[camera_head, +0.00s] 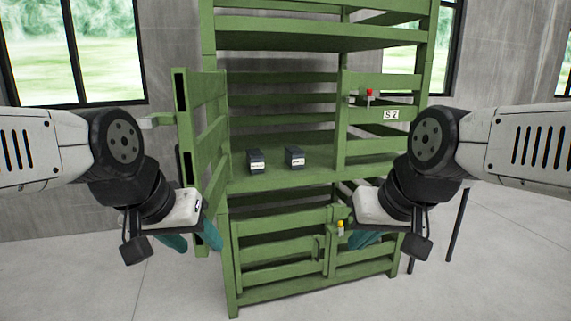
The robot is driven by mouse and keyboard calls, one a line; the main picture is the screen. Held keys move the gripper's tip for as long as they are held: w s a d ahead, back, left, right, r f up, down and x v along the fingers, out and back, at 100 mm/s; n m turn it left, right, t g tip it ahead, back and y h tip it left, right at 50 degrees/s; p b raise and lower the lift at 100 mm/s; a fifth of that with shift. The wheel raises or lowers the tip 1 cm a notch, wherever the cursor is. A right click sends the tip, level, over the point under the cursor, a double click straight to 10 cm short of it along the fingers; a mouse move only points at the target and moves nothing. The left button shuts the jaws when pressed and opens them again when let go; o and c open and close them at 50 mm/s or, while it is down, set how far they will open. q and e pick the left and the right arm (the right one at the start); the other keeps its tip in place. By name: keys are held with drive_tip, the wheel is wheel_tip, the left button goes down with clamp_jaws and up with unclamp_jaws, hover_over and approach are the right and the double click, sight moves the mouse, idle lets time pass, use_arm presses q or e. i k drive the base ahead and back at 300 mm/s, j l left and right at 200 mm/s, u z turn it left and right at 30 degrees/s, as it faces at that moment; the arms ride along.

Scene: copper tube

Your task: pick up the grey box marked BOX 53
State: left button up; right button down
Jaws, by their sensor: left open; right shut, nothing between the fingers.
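Two small dark grey boxes with white labels stand on the middle shelf of a green rack: the left box (256,161) and the right box (294,158). The labels are too small to read, so I cannot tell which is BOX 53. My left gripper (194,241) is open and empty, with teal fingers, in front of the rack's lower left and below the shelf level. My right gripper (366,242) is shut and empty, in front of the lower right part of the rack. Neither gripper touches a box.
The green shelf (275,181) has its left door (205,150) swung open towards me. The right door (385,138), with an S-marked sign (391,115) and a red-topped latch (369,97), covers the right side. The lower doors (280,255) are closed.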

sight(255, 161)
drive_tip(key=i+l+z, duration=0.1)
drive_tip(key=i+z, duration=0.3)
drive_tip(key=i, duration=0.6)
drive_tip(key=i+u, duration=0.25)
drive_tip(key=i, duration=0.2)
drive_tip(key=i+l+u, duration=0.25)
drive_tip(key=i, duration=0.25)
drive_tip(key=i+l+u, duration=0.2)
drive_tip(key=i, duration=0.25)
drive_tip(key=i+l+u, duration=0.25)
drive_tip(key=i+l, duration=0.1)
drive_tip(key=i, duration=0.05)
